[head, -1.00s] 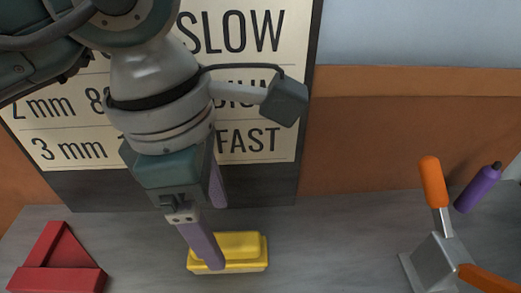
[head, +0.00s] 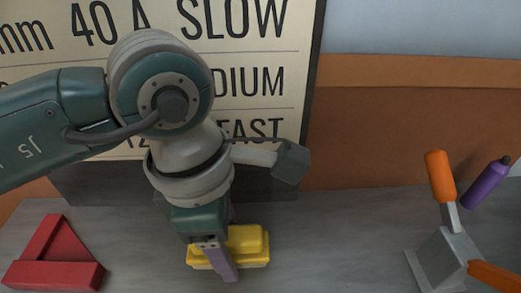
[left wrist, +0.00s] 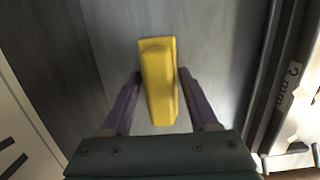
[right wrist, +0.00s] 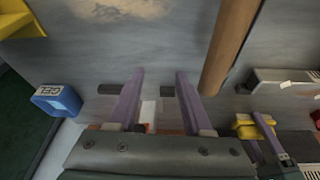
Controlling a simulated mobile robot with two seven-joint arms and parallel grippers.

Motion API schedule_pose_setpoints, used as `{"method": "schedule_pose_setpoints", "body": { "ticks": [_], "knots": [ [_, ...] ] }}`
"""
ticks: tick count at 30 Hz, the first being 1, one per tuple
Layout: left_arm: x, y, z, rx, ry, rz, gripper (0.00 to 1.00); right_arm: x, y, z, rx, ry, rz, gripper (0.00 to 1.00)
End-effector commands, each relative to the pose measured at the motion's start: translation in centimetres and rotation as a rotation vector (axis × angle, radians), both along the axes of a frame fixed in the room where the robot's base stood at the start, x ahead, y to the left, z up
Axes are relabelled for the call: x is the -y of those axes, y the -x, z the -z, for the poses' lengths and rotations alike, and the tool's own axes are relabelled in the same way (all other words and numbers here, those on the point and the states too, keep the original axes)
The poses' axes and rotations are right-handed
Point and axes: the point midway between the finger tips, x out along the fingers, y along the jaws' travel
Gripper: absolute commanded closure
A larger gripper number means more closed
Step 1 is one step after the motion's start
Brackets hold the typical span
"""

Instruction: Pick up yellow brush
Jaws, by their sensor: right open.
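The yellow brush (head: 252,245) lies on the grey bench top near the bottom of the head view. It also shows in the left wrist view (left wrist: 158,85), lengthwise between the fingers. My left gripper (head: 226,262) is over the brush and points down. In the left wrist view (left wrist: 158,82) its purple fingers are apart, one on each side of the brush, with a gap showing on the left. In the head view the near finger covers part of the brush. My right gripper (right wrist: 160,75) is open and empty in its wrist view.
A red angled block (head: 55,262) lies left of the brush. A grey clamp with orange handles (head: 440,255) and a purple bottle (head: 487,183) are at the right. A sign board (head: 270,60) stands behind. The right wrist view shows a blue box (right wrist: 58,100) and a brown rod (right wrist: 228,45).

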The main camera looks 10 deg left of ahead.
Motion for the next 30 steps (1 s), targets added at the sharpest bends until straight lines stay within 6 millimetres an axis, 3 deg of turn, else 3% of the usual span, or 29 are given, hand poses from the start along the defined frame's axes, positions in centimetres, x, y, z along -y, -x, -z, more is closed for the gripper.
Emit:
{"method": "schedule_pose_setpoints", "body": {
  "ticks": [2, 15, 25, 30],
  "knots": [
    [0.0, 0.0, 0.0, 0.0, 0.0, 0.0, 0.5, 0.0, 0.0, 0.0, 0.0, 0.0, 0.0, 0.5],
    [0.0, 0.0, 0.0, 0.0, 0.0, 0.0, 1.0, 0.0, 0.0, 0.0, 0.001, 0.0, -0.001, 0.5],
    [0.0, 0.0, -0.2, 0.001, 0.001, 0.0, 1.0, 0.0, -0.1, -0.1, 0.001, 0.0, -0.001, 0.5],
    [0.0, -0.1, -1.5, 0.003, 0.001, 0.0, 1.0, 0.0, 0.0, -0.5, 0.001, 0.0, -0.001, 0.5]
  ]
}}
